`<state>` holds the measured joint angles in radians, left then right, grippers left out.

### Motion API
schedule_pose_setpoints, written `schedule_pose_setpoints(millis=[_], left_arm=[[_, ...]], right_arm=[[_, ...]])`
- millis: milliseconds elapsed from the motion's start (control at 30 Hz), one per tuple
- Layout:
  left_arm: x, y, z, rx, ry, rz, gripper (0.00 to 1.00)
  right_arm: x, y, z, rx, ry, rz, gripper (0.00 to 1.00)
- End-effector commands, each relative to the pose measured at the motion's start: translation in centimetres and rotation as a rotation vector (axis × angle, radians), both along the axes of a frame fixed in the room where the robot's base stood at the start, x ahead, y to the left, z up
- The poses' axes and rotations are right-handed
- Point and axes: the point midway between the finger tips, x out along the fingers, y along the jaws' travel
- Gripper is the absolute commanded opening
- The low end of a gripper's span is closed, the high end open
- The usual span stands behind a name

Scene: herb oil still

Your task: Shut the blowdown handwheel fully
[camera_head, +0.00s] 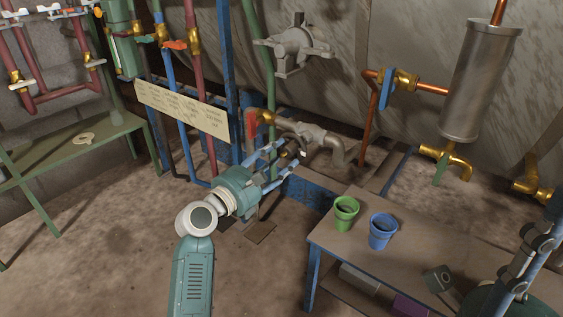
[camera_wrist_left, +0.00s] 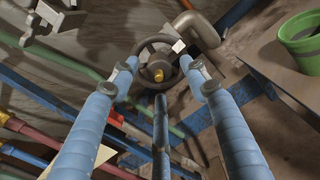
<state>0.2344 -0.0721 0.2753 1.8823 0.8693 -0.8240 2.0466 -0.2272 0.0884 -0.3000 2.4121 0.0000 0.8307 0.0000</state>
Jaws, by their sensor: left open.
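The blowdown handwheel (camera_wrist_left: 158,71) is a dark round wheel with a brass nut at its hub, near the top middle of the left wrist view. In the head view the handwheel (camera_head: 291,151) is small and partly hidden by my left gripper. My left gripper (camera_head: 291,160) is open, with its light-blue fingers pointing at the wheel. In the left wrist view the fingertips (camera_wrist_left: 161,68) stand on either side of the wheel; I cannot tell whether they touch it. Part of my right gripper (camera_head: 525,255) shows at the lower right, its fingertips not clear.
A grey pipe body (camera_head: 318,137) lies behind the wheel, with a red handle (camera_head: 250,123) beside it. A workbench (camera_head: 338,240) at the right bears a green pot (camera_head: 346,212) and a blue pot (camera_head: 382,230). A sign board (camera_head: 182,110) hangs by the upright pipes.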

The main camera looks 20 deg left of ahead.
Motion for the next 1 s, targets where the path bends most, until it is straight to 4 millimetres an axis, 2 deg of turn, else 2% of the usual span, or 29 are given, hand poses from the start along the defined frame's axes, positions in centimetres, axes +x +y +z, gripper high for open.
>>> schedule_pose_setpoints(millis=[133,400,467,633,1000], left_arm=[[0.89,-0.36,-0.01,0.001,0.0,0.0,0.46],[0.99,-0.39,0.04,0.001,0.0,0.0,0.46],[0.99,-0.39,0.04,0.001,0.0,0.0,0.36],[0.97,-0.37,-0.01,0.001,0.001,0.0,0.02],[0.95,-0.3,-0.03,0.036,-0.009,0.001,0.01]], right_arm=[[0.03,0.04,0.13,-0.001,-0.012,-0.001,0.4],[0.06,0.07,0.22,-0.002,-0.012,-0.001,0.4],[0.06,0.07,0.22,-0.002,-0.011,0.0,0.4],[0.06,0.08,0.21,-0.002,-0.011,0.0,0.4],[-0.13,0.0,0.6,0.001,-0.016,0.0,0.4]])
